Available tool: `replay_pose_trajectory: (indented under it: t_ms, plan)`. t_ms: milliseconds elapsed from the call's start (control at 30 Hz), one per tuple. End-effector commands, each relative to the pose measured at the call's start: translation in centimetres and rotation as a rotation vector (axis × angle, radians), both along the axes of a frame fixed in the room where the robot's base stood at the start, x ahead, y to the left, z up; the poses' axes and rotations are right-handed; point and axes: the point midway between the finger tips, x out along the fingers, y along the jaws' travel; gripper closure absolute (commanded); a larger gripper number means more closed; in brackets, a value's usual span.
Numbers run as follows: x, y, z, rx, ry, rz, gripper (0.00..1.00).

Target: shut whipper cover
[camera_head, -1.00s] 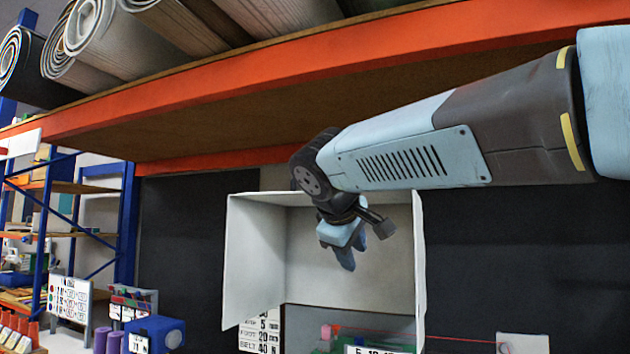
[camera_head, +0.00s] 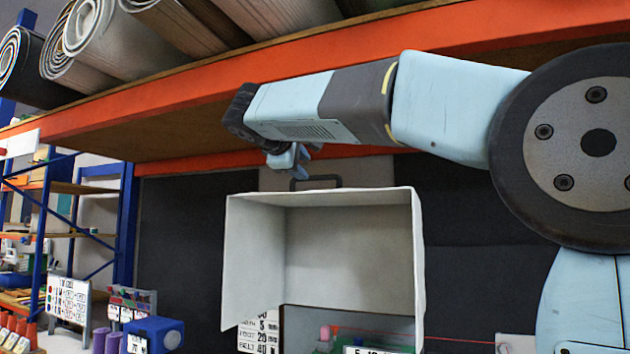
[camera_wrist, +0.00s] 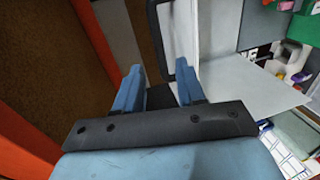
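The whipper cover (camera_head: 255,250) is a white, box-like hood standing raised, its hollow inside facing me. A dark loop handle (camera_head: 316,178) rises from its top edge. My gripper (camera_head: 302,158) is just above and left of the handle. In the wrist view my gripper (camera_wrist: 159,72) has its two blue fingers apart with nothing held. The dark handle (camera_wrist: 152,30) shows there beyond the fingertips, with the white cover (camera_wrist: 235,90) to the right. I cannot tell whether a finger touches the handle. The machine under the cover is mostly out of frame.
An orange-edged shelf (camera_head: 200,90) with rolled rugs runs close above my arm. A red thread (camera_head: 450,339) runs right from green and red parts under the cover. A blue box (camera_head: 155,334) and purple spools (camera_head: 106,342) stand lower left. Dark panels lie behind.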

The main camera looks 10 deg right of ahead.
Motion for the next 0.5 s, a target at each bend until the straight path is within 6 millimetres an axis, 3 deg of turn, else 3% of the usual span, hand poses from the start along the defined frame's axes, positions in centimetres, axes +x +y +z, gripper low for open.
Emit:
replay_pose_trajectory:
  t_ms: [300, 500]
  plan:
    - [4.6, -3.1, -1.3, -0.001, 0.002, -0.002, 0.61]
    - [6.7, -4.5, -1.9, 0.0, 0.0, -0.001, 0.61]
